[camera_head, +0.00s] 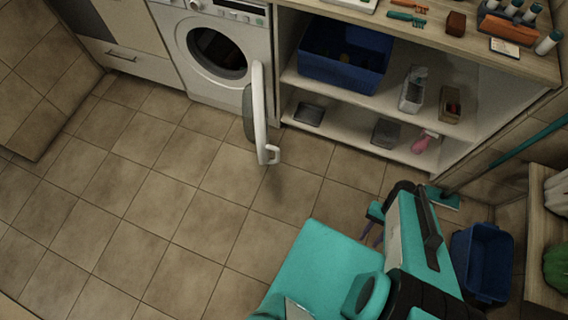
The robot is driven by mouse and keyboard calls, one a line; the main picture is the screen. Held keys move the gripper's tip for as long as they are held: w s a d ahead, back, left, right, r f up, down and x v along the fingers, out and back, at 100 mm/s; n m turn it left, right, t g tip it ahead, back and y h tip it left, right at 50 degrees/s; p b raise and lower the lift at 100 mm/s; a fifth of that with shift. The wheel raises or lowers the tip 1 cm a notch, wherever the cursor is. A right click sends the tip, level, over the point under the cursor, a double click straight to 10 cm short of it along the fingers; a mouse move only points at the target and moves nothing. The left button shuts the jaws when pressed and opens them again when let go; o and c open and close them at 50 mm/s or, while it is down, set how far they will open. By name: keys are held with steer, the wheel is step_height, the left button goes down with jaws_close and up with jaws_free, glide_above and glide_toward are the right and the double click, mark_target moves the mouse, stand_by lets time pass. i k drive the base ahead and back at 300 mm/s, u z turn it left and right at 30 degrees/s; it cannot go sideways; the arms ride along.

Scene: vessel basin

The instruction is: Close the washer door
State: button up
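The white washer (182,60) stands against the back wall at the upper left of the view. Its round dark opening (216,52) is uncovered. The washer door (259,115) is hinged on the right side and swung wide open, seen nearly edge-on, with a white handle (269,155) at its outer end. My teal arm fills the lower right, well apart from the door. My gripper's fingers cannot be made out; the arm's own links hide or blur that area.
An open shelf unit right of the door holds a blue bin (345,55), bottles and trays. A wooden cabinet (130,35) is left of the washer. The tiled floor before the washer is clear.

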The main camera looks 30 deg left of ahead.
mark_target(260, 102)
steer(key=z, duration=1.05)
steer(key=k, duration=0.2)
steer(key=u, duration=3.8)
steer(key=i, duration=0.6)
steer(key=u, duration=0.05)
